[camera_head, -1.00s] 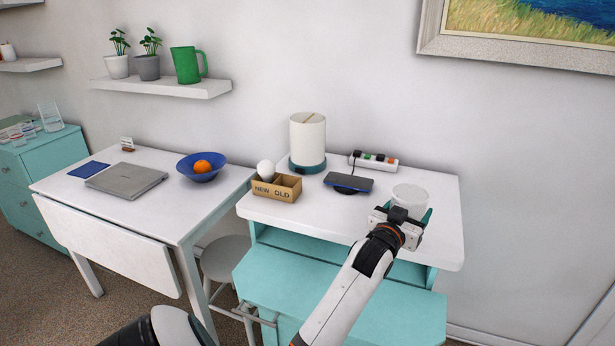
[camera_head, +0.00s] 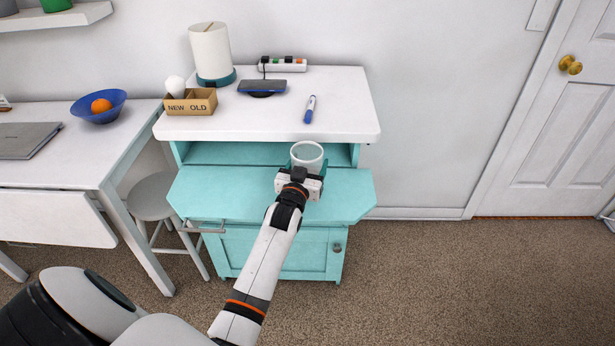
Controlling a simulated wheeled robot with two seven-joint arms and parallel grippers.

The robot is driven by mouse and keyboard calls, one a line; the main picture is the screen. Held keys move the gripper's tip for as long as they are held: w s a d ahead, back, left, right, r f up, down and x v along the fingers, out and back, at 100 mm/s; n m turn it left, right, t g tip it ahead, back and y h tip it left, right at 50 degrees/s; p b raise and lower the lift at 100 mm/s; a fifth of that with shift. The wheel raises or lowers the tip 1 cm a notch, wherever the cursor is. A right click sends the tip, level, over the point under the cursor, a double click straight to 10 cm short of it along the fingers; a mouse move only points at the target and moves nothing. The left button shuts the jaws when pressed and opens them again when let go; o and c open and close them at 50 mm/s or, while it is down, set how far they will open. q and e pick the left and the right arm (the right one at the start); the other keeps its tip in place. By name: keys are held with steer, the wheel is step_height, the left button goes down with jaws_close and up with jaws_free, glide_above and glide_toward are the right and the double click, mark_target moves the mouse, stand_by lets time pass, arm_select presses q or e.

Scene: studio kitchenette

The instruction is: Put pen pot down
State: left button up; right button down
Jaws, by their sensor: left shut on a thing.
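The pen pot (camera_head: 307,153) is a white, round, open-topped cup that looks empty. My left gripper (camera_head: 306,166) is shut on it, with teal fingers at its sides. The pot is upright in front of the white top's front edge, over the back of the lower teal shelf (camera_head: 235,190). The gripper hides its base, so I cannot tell whether it touches the shelf. A blue and white marker (camera_head: 310,110) lies on the white top (camera_head: 345,105). My right gripper is not in view.
On the white top are a lamp (camera_head: 210,52), a cardboard box (camera_head: 191,102) with a white bulb, a dark phone on a charging pad (camera_head: 262,87) and a power strip (camera_head: 283,64). A stool (camera_head: 150,197) stands left. The teal shelf looks clear.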

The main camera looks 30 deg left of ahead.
arm_select(q)
step_height(320, 180, down, 4)
steer(key=shift+r, duration=0.25)
steer(key=shift+f, duration=0.2)
steer(key=shift+f+b, duration=0.15)
steer(key=shift+b, duration=0.2)
steer(key=o, duration=1)
